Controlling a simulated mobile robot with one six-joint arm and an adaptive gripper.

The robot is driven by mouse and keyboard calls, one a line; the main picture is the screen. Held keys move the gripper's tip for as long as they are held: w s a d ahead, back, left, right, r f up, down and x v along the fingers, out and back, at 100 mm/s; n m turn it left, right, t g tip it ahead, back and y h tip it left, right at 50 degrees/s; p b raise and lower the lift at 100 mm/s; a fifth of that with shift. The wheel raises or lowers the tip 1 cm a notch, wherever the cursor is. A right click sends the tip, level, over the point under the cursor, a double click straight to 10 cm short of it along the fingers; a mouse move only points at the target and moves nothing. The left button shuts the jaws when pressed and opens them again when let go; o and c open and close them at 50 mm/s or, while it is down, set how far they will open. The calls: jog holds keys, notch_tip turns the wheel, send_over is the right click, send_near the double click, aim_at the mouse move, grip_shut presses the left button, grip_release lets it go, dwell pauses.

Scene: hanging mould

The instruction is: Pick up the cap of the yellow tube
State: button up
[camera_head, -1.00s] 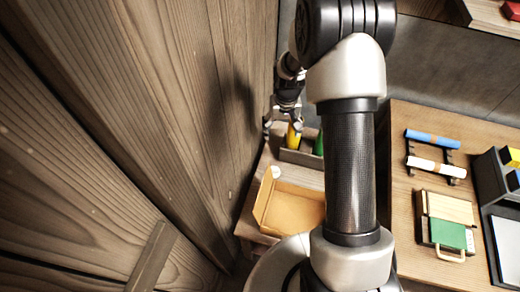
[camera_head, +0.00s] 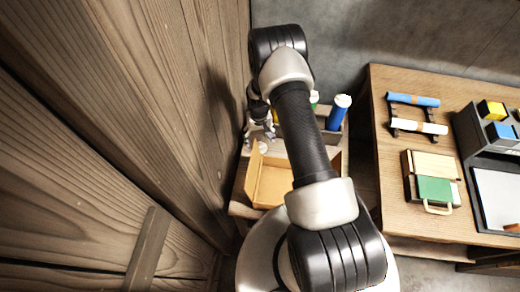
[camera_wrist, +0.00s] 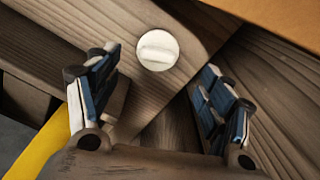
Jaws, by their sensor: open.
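The cap (camera_wrist: 157,50) is a round white disc with a raised bar across its top. It lies on the small wooden table (camera_wrist: 45,38), near the table's edge. In the head view the cap (camera_head: 262,147) is a small pale spot just below my gripper (camera_head: 262,132). In the wrist view my gripper (camera_wrist: 160,80) is open and empty. The cap lies ahead of the gap between the fingers, apart from both. The yellow tube (camera_wrist: 42,142) shows as a strip at the lower left of the wrist view; in the head view it is mostly hidden by my arm.
A shallow tan box (camera_head: 270,186) stands on the small table close to the cap. A blue tube (camera_head: 338,112) stands in a holder beyond my arm. A wooden wall (camera_head: 130,110) rises close on the left. A larger table (camera_head: 385,205) on the right holds several objects.

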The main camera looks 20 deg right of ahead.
aim_at(260, 145)
jog(key=f+b, duration=0.1)
jog(key=f, duration=0.2)
jog(key=f+b, duration=0.1)
jog(key=f, duration=0.2)
jog(key=shift+w+d+f, duration=0.1)
jog(key=shift+d+f, duration=0.1)
jog(key=shift+f, duration=0.15)
jog(key=shift+c, duration=0.5)
jog(key=c, duration=0.7)
